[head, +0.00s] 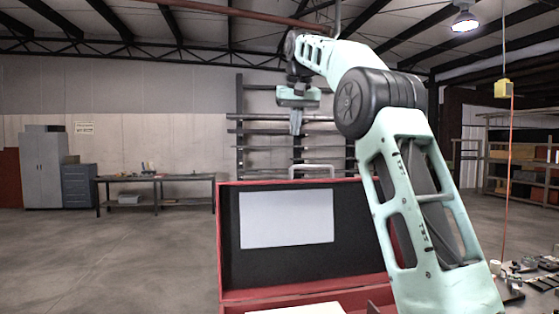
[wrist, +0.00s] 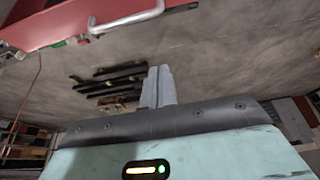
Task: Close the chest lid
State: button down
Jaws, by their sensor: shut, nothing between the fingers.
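A red chest (head: 262,297) stands low in front of me in the head view. Its lid (head: 300,263) is raised upright, with a dark inner side and a pale panel (head: 286,219) on it. A light metal handle (head: 312,168) shows above the lid's top edge. My gripper (head: 296,128) points down above the lid and looks apart from it; its fingers are together and empty. In the wrist view the gripper's fingers (wrist: 158,75) are shut, and the red lid (wrist: 50,22) with its handle (wrist: 127,20) shows at the top left, apart from the fingers.
A rack with dark bars (head: 262,130) stands behind the chest. A workbench (head: 155,180) and grey cabinets (head: 42,170) are at the back left. Shelves (head: 520,150) stand at the right, and small parts lie on a surface (head: 535,275) at the lower right. The floor at left is clear.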

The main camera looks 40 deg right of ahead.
jog(key=shift+s+a+f+p, duration=0.1)
jog(key=shift+f+p, duration=0.15)
jog(key=shift+f, duration=2.05)
jog(key=shift+s+f+p, duration=0.1)
jog(key=shift+f+p, duration=0.15)
jog(key=shift+f, duration=2)
jog(key=shift+a, duration=0.1)
